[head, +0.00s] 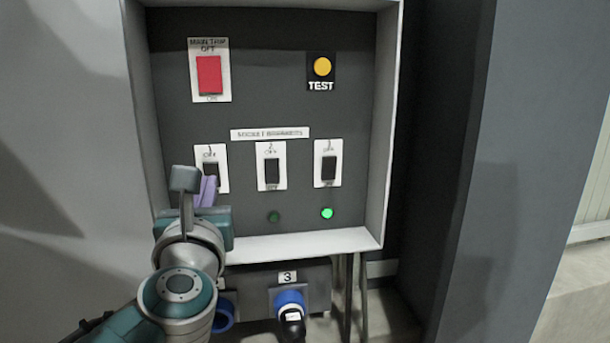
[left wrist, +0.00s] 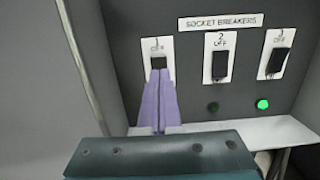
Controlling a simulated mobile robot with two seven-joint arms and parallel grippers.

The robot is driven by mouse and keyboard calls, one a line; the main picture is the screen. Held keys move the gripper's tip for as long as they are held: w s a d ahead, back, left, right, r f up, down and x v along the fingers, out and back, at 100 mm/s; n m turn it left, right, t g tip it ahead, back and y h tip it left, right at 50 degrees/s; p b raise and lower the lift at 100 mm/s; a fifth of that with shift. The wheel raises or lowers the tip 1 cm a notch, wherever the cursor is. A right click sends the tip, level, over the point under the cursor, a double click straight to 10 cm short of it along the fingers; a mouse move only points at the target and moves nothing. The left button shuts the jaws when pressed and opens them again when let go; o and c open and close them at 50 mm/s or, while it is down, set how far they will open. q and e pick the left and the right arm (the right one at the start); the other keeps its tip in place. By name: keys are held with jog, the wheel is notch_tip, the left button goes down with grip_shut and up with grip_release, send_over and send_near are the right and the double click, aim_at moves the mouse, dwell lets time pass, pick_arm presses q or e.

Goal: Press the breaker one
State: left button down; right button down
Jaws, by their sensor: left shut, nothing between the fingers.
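Breaker one (head: 210,168) is a black rocker on a white plate at the left of the lower row in the head view. It also shows in the left wrist view (left wrist: 158,62), directly beyond the fingertips. My left gripper (head: 207,183) is shut and empty, its purple fingers (left wrist: 160,100) pointing at the lower part of the breaker. The fingers hide the lower part of the rocker and plate. I cannot tell whether the tips touch it. My right gripper is in neither view.
Breaker two (head: 272,171) and breaker three (head: 328,169) sit to the right. A green lamp (head: 327,213) glows below breaker three; the lamp below breaker two (head: 274,217) is dim. A red main switch (head: 209,75) and yellow test button (head: 322,66) are above. The box rim (head: 300,243) protrudes below.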

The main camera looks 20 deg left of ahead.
aim_at(212, 169)
pick_arm(q)
jog(key=shift+b+x, duration=0.3)
jog(key=shift+x, duration=1.6)
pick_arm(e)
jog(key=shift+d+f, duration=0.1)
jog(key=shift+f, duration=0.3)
